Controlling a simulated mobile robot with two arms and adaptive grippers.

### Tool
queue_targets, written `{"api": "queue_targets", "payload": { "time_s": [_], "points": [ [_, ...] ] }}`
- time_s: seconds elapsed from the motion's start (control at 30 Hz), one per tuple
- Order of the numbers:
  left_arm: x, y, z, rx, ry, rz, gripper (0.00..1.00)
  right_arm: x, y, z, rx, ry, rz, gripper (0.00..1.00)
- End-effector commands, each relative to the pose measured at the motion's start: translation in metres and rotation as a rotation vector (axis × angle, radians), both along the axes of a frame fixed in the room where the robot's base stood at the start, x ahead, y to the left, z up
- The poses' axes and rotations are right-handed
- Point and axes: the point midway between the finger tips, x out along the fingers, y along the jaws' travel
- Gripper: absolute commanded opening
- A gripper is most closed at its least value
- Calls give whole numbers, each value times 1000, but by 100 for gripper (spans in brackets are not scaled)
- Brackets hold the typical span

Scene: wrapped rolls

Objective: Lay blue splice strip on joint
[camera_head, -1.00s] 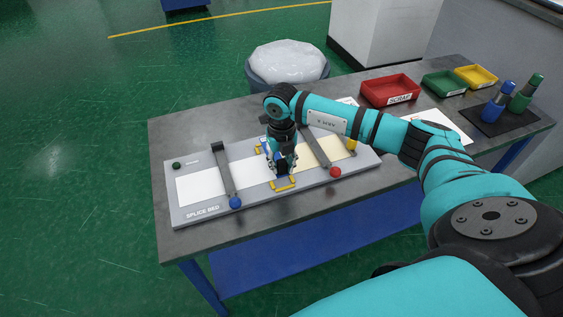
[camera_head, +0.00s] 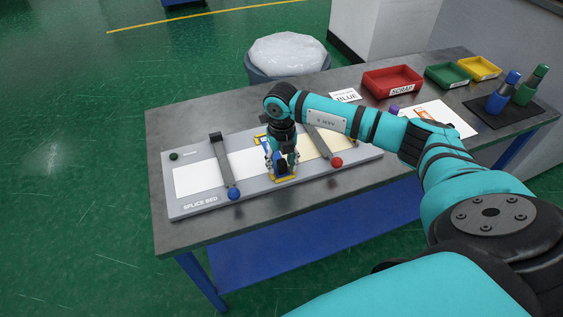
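The grey splice bed (camera_head: 190,210) lies on the table, with a white web (camera_head: 198,180) on its left and a cream web (camera_head: 325,142) on its right. My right gripper (camera_head: 283,166) points down over the joint between the yellow corner marks (camera_head: 285,179). Blue of the splice strip (camera_head: 266,144) shows beside and below the fingers, at or close to the bed. The gripper hides most of the strip and the joint, so I cannot tell whether the fingers hold it. My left gripper is out of view.
Clamp bars with a blue knob (camera_head: 234,194) and a red knob (camera_head: 337,162) flank the joint. A red scrap tray (camera_head: 392,82), green tray (camera_head: 447,76), yellow tray (camera_head: 479,68) and two bottles stand at the right. A bin (camera_head: 287,55) stands behind the table.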

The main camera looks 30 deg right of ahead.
Motion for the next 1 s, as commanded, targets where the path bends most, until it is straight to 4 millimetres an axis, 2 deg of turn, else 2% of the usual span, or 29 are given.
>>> {"api": "queue_targets", "payload": {
  "time_s": [0.37,0.47,0.8,1.0],
  "points": [
    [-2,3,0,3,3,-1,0,0,0,4,1,-1,0,52],
    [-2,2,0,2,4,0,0,1,0,16,1,-1,-1,52],
    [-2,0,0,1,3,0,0,1,0,87,0,-4,0,52],
    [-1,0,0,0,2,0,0,0,0,114,1,-2,1,52]
  ]
}}
